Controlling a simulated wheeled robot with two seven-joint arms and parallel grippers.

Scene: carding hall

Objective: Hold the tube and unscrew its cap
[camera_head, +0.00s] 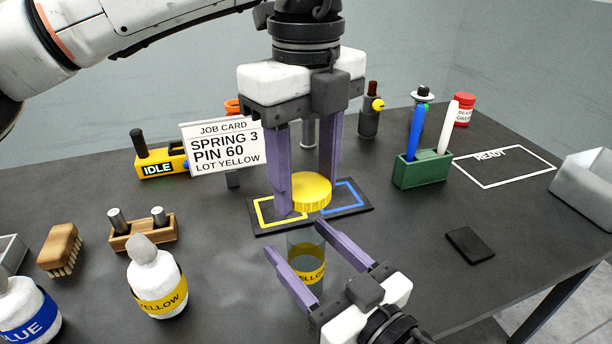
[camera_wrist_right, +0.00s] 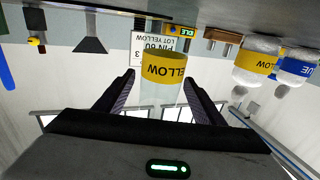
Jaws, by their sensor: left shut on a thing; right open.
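The tube (camera_head: 306,247) is clear with a yellow lettered band and appears upright near the table's middle front. Its yellow cap (camera_head: 311,188) is ribbed and lies above it; I cannot tell whether cap and tube touch. My left gripper (camera_head: 306,196) points down from above and is shut on the cap. My right gripper (camera_head: 298,238) comes from the lower right, open, its two fingers on either side of the tube. In the right wrist view, which is upside down, the tube's yellow band (camera_wrist_right: 165,71) shows between the spread fingers; the cap is out of view there.
A dark mat (camera_head: 352,209) with yellow and blue outlines lies behind the tube. A job card (camera_head: 222,146) and a yellow IDLE block (camera_head: 160,163) stand behind left. Yellow (camera_head: 156,280) and blue (camera_head: 25,310) bottles stand left. A green pen holder (camera_head: 422,170) stands right.

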